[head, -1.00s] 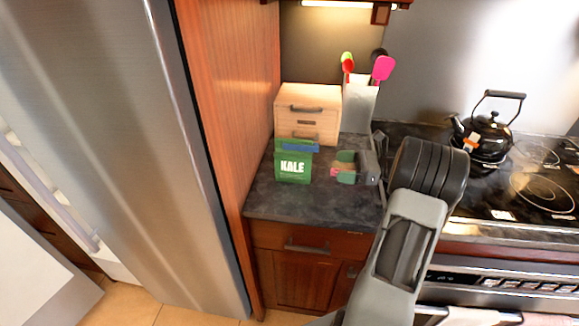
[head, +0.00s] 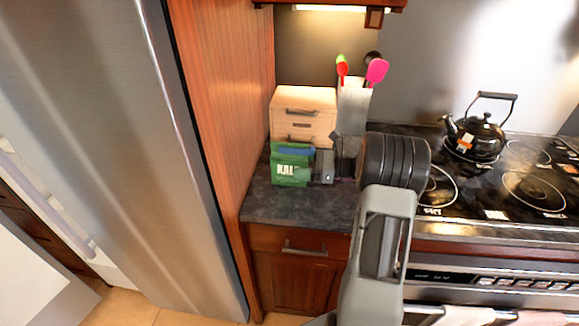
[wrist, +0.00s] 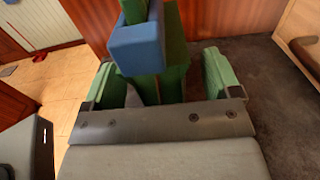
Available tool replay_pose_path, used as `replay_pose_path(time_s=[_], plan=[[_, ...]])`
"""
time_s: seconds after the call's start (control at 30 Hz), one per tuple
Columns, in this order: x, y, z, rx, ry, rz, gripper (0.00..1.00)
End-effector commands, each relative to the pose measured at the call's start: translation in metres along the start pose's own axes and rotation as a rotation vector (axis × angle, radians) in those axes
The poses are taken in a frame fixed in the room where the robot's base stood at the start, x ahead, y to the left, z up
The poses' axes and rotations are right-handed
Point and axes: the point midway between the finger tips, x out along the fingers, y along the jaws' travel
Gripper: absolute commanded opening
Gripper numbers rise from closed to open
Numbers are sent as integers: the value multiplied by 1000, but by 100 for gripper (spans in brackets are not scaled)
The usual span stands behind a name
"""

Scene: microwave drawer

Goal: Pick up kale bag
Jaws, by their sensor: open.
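The kale bag (head: 289,168) is a green bag with white lettering and a blue strip at its top. It stands upright on the dark counter, in front of a small wooden drawer box. My gripper (head: 305,165) is open at the bag's right side, and part of the lettering is hidden there. In the wrist view, the bag's green body (wrist: 174,45) and blue strip (wrist: 138,45) show between and beyond the two green-padded fingers of my gripper (wrist: 160,76). Whether the pads touch the bag I cannot tell.
The wooden drawer box (head: 303,108) stands close behind the bag. A utensil holder (head: 353,105) with colourful spoons is to its right. A wooden panel (head: 232,110) and fridge (head: 120,150) bound the left. A black kettle (head: 478,136) sits on the stove at right.

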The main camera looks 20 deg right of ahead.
Motion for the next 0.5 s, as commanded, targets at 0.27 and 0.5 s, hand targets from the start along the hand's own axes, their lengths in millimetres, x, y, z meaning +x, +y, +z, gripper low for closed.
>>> replay_pose_path(time_s=[0.27,0.5], plan=[[21,0,0,0,1,0,83],[21,0,0,0,1,-1,81]])
